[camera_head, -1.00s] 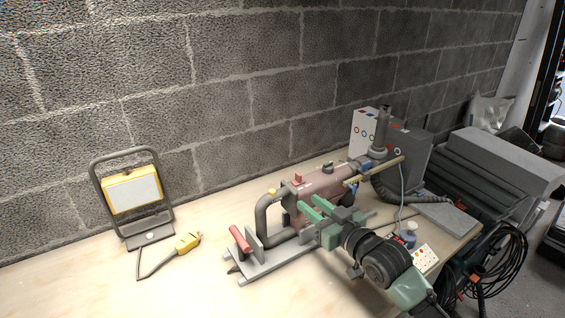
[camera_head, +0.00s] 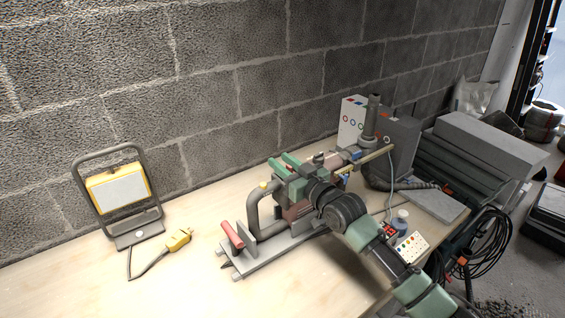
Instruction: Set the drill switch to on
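The drill (camera_head: 294,213) is a reddish-brown machine on a grey metal stand on the wooden bench. Its looped dark handle (camera_head: 254,214) points left. My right gripper (camera_head: 281,163) has green fingers and is over the drill body, with a gap between the fingers and nothing seen in it. The gripper and wrist cover most of the drill's body. The small red block on top of the drill, seen earlier, is hidden behind the gripper, and whether the fingers touch it I cannot tell. My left gripper is out of view.
A work lamp (camera_head: 118,192) and a yellow plug (camera_head: 178,239) are on the bench at left. A white socket strip (camera_head: 411,247) is at right. The bench's left front (camera_head: 130,295) is clear.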

